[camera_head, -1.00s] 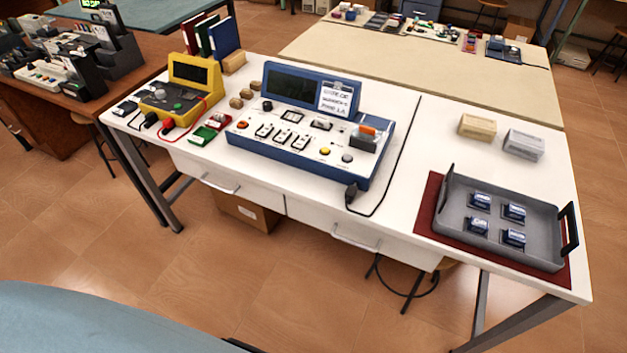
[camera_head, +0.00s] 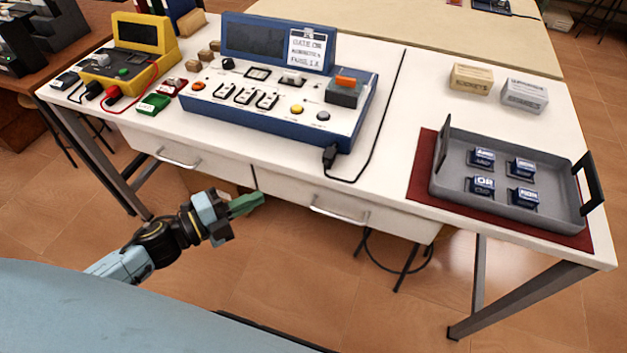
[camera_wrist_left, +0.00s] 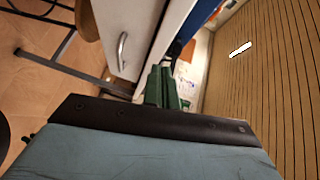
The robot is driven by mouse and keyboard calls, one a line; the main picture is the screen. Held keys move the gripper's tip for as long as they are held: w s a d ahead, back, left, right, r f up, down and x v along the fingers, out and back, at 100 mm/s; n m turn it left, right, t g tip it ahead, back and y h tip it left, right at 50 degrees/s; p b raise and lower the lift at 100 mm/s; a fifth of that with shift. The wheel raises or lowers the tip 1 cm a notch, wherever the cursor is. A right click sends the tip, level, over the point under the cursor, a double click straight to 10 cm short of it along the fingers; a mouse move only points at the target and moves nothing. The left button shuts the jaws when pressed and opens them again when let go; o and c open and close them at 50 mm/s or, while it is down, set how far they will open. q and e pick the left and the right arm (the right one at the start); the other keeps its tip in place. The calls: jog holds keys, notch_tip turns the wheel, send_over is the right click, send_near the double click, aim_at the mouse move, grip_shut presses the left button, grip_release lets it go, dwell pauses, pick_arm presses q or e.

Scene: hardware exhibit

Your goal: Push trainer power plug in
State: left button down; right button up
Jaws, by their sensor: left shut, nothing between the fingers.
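The blue and white trainer (camera_head: 268,92) stands on the white table in the head view, with a dark screen and a white card on top. Its black power plug (camera_head: 330,156) is at the front right edge of the trainer, with a black cord running right and back. I cannot tell how far the plug sits in. My left gripper (camera_head: 246,204) is shut and empty, in front of the table drawers, left of and below the plug. Its green fingers also show in the left wrist view (camera_wrist_left: 162,88). My right gripper is not in view.
A grey tray (camera_head: 562,212) with several blue modules sits on a red mat at the right. A yellow meter (camera_head: 126,64) stands at the left. Drawer handles (camera_head: 338,211) stick out from the table front.

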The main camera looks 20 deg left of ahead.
pick_arm(q)
jog(key=s+d+r+m+g+h, duration=0.1)
jog(key=d+r+m+h, duration=0.2)
jog(key=r+m, duration=0.1)
jog(key=b, duration=0.1)
send_near(331, 162)
jog(key=w+d, duration=0.2)
jog(key=d, duration=0.2)
jog(key=shift+w+d+r, duration=0.15)
jog(key=shift+w, duration=0.3)
jog(key=shift+w+d+r, duration=0.1)
jog(key=shift+w+r, duration=0.05)
jog(key=shift+w, duration=0.35)
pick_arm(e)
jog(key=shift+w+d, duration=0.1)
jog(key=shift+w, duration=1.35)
pick_arm(q)
jog(key=shift+a, duration=0.1)
